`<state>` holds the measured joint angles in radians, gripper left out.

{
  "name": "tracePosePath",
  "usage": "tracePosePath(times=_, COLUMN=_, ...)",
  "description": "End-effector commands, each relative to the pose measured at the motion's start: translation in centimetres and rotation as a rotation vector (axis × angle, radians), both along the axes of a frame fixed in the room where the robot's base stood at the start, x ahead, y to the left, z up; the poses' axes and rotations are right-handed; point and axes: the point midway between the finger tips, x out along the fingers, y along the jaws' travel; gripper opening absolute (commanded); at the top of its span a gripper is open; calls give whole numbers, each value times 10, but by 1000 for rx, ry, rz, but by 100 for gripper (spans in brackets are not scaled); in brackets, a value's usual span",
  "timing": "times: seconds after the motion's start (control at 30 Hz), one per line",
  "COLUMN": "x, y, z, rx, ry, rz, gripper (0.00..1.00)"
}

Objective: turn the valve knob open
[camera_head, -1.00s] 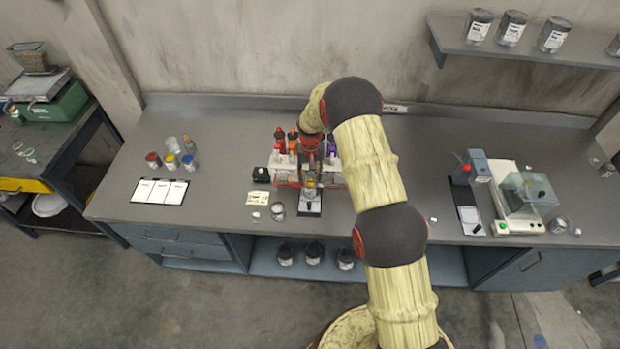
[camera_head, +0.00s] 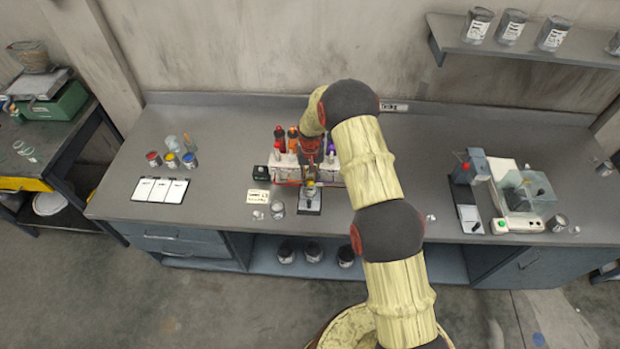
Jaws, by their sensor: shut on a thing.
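A dispensing rack (camera_head: 283,172) with several coloured bottles stands on the bench (camera_head: 240,125) near its middle. My gripper (camera_head: 310,180) points down at the front of the rack, in front of the bottles. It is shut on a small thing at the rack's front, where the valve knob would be. The knob itself is too small and too covered by the gripper to make out, so its angle cannot be told. A small dark platform (camera_head: 309,207) with a pale top part lies just below the gripper.
Small clear jars (camera_head: 277,208) stand in front. Paint pots (camera_head: 171,160) and a chart (camera_head: 160,190) are further left.

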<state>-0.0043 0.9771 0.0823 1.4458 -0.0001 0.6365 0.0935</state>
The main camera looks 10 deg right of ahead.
Motion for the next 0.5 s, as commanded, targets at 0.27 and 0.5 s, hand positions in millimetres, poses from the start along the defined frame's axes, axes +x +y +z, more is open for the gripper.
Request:
tracePosePath(times=0.27, x=0, y=0, z=0, rx=0, ry=0, rz=0, gripper=0)
tracePosePath(times=0.5, x=0, y=0, z=-1, rx=0, ry=0, rz=15, gripper=0)
